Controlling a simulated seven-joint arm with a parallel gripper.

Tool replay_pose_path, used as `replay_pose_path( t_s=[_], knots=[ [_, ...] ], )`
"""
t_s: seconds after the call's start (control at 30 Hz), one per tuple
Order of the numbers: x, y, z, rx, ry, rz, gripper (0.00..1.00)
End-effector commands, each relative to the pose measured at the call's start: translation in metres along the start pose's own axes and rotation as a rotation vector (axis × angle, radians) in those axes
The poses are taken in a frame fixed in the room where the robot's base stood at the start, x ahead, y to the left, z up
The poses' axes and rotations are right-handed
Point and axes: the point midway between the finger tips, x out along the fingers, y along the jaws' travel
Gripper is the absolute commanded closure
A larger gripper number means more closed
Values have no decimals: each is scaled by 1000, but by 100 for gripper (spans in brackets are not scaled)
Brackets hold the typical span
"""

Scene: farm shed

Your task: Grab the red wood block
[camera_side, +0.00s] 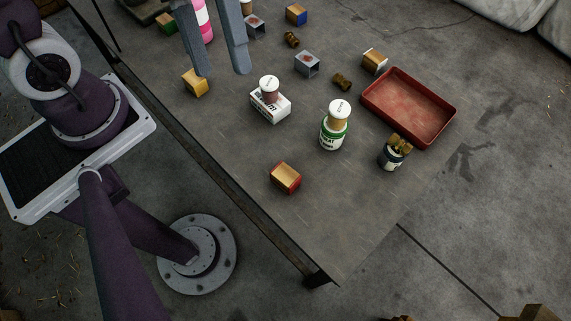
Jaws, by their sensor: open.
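The red wood block (285,178) lies on the table near its front edge, with a tan wood face up and red sides. Nothing covers it. My gripper (221,74) comes in from the top of the picture with two grey fingers spread apart and nothing between them. It is up and to the left of the red wood block, well apart from it. Its left fingertip overlaps a yellowish wood block (196,86) in the picture; I cannot tell whether they touch.
A white box (270,108) with a lidded jar (269,86) on it, a green-and-white can (333,136) with a jar on top, and a dark can (390,158) stand beyond the block. A red tray (452,113) is at right. The table's front corner is clear.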

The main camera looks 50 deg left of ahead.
Motion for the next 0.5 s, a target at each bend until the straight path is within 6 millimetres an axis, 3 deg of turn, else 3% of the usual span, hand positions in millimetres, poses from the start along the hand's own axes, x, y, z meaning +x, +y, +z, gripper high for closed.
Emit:
replay_pose_path(
  t_s=[0.13, 0.27, 0.4, 0.5],
  knots=[
    [43, 9, -45, -266, -240, 247, 36],
    [92, -4, -93, -537, -353, 446, 36],
    [160, -48, -131, -848, -381, 592, 36],
    [206, -85, -140, -1028, -360, 634, 36]
  ],
)
